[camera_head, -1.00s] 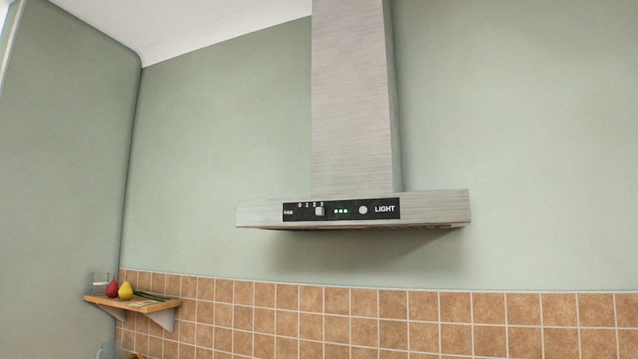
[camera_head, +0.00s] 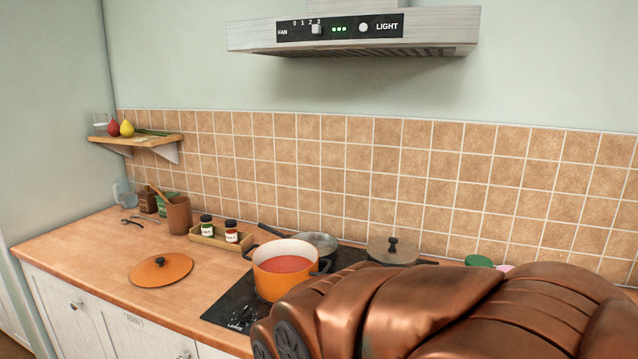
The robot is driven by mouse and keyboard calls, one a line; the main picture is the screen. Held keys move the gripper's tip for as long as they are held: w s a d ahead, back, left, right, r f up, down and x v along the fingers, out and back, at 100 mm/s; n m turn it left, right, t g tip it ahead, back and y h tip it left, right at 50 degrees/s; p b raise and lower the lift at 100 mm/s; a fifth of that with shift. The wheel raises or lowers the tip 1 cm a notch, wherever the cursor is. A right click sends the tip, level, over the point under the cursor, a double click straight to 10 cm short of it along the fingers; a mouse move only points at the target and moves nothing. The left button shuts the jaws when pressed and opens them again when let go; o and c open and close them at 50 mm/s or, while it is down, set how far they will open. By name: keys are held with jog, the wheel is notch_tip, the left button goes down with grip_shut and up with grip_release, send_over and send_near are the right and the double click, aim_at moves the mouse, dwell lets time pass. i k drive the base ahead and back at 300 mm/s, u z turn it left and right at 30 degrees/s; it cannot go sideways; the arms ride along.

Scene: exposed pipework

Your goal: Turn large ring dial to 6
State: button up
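No large ring dial shows in this view. The closest control is the range hood's black panel (camera_head: 340,27), with a fan slider (camera_head: 316,29) marked 0 to 3, green lights and a round light knob (camera_head: 363,27). The slider sits near the right end of its scale. My copper-coloured arm fills the lower right and hides part of the cooktop and counter. My gripper is not visible.
An orange pot (camera_head: 288,268) of red soup stands on the black cooktop (camera_head: 232,318). A lidded pan (camera_head: 391,250) is behind my arm. An orange lid (camera_head: 161,270), spice tray (camera_head: 219,238) and utensil pot (camera_head: 179,215) are left. A shelf (camera_head: 140,141) juts from the tiled wall.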

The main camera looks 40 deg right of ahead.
aim_at(243, 314)
jog(key=z, duration=0.3)
jog(key=k, duration=0.8)
jog(key=u, duration=1.15)
jog(key=i, duration=2)
jog(key=z, duration=1.15)
jog(key=i, duration=0.4)
jog(key=z, duration=0.4)
